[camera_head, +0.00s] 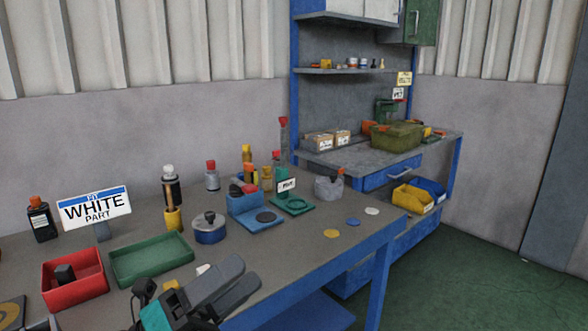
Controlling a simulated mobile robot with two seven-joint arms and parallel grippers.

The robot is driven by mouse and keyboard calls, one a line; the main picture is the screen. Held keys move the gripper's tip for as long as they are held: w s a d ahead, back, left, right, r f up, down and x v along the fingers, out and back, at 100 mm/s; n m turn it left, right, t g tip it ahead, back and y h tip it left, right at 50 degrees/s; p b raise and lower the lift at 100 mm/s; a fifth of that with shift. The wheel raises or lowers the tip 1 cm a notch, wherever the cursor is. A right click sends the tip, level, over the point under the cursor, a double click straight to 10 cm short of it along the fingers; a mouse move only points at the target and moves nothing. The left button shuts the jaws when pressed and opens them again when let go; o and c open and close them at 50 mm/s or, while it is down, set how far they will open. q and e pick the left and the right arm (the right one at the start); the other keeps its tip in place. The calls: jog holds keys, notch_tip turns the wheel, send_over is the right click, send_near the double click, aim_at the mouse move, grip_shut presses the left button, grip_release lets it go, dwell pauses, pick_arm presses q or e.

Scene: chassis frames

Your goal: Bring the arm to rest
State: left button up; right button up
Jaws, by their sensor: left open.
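My left gripper (246,276) is at the bottom of the head view, by the front edge of the grey workbench (300,250). Its two dark grey fingers point up and to the right, with a gap between them. It is open and I see nothing held in it. A small white piece (203,269) and a yellow piece (171,285) lie close to it, partly hidden by the arm. My right gripper is out of view.
A red tray (75,291) with a dark block and an empty green tray (152,270) are left of the gripper. A "WHITE PART" sign (95,208), bottles and a blue fixture (262,222) stand behind. A shelved workstation (350,160) stands beyond.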

pick_arm(q)
jog(key=w+a+f+n+t+y, duration=0.1)
jog(key=a+f+n+t+y, duration=0.15)
jog(key=f+n+y, duration=0.4)
jog(key=w+a+f+n+t+y, duration=0.1)
jog(key=a+f+n+t+y, duration=0.2)
jog(key=n, duration=0.7)
jog(key=s+a+f+n+g+y, duration=0.1)
jog(key=s+f+n+g+y, duration=0.1)
jog(key=f, duration=0.6)
jog(key=s+a+f+n+g+y, duration=0.2)
jog(key=s+f+n+y, duration=0.1)
jog(key=s+f+n, duration=0.3)
jog(key=s+a+f+n+g+y, duration=0.1)
jog(key=s+f+n, duration=0.4)
jog(key=f, duration=0.5)
jog(key=n+g+y, duration=0.1)
jog(key=n+y, duration=0.1)
jog(key=shift+a+f+n+y, duration=0.15)
jog(key=shift+n+y, duration=0.2)
jog(key=shift+g, duration=0.25)
dwell(0.6)
